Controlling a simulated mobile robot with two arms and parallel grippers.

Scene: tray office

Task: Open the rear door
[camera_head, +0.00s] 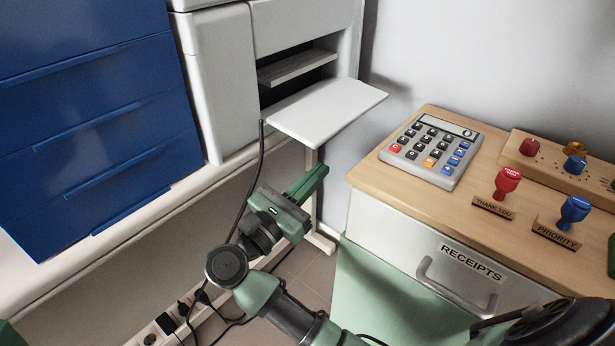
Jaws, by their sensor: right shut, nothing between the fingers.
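A white and grey machine (222,75) stands on the bench at the upper middle. Its door, a flat white panel (325,112), sticks out roughly level from the machine's side, below a dark opening with a grey shelf (298,67) inside. The door is folded down and open. My right gripper (318,174) is below the door, apart from it, with its green fingers shut and empty, pointing up and right. My left gripper is not in view.
A blue drawer unit (85,100) stands left of the machine. At right, a wooden-topped cabinet holds a calculator (431,148), stamps and a stamp rack; its drawer (440,262) is marked RECEIPTS. A black cable (258,170) hangs beside my right gripper. A power strip lies low at the bottom.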

